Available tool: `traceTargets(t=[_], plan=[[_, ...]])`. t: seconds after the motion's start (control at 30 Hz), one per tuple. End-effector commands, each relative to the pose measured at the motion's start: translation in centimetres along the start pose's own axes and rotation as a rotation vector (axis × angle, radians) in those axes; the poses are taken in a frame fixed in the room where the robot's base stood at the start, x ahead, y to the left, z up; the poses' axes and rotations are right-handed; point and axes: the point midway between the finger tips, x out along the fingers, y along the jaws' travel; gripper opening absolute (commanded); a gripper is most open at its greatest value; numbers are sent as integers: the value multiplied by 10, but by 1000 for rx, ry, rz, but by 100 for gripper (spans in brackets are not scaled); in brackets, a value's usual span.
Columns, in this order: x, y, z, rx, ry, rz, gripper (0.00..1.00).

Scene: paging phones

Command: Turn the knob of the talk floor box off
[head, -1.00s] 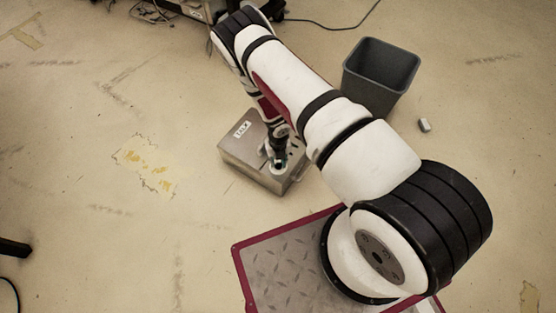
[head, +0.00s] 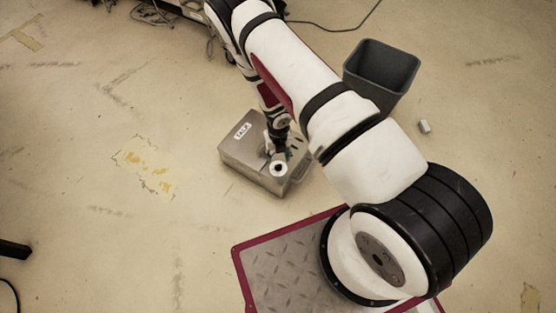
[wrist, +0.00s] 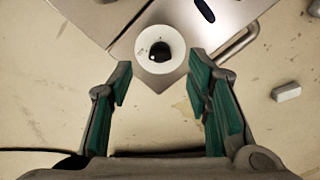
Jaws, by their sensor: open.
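The talk floor box (head: 240,158) is a metal box on the floor, with a white label reading "TALK" on its top. Its knob (head: 278,169) is a dark knob on a round white dial near the box's front corner. In the wrist view the knob (wrist: 160,52) sits on the white disc, ahead of and between the fingertips. My gripper (wrist: 160,75) is open, with green-padded fingers on either side and nothing between them. In the head view my gripper (head: 277,150) is over the box, just behind the knob and partly hidden by my arm.
A grey bin (head: 381,72) stands right of the box, behind my arm. A small pale block (head: 424,127) lies on the floor near it. The box has a metal handle (wrist: 238,45) on its side. Floor left of the box is clear.

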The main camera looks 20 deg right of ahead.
Motion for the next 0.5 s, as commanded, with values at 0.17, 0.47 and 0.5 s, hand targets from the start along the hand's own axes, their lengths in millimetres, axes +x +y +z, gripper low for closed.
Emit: traceTargets(t=[0.17,0.47,0.5], plan=[[-36,0,1,-1,-2,0,45],[-64,0,0,0,0,-1,45],[-65,0,0,0,0,-1,45]])
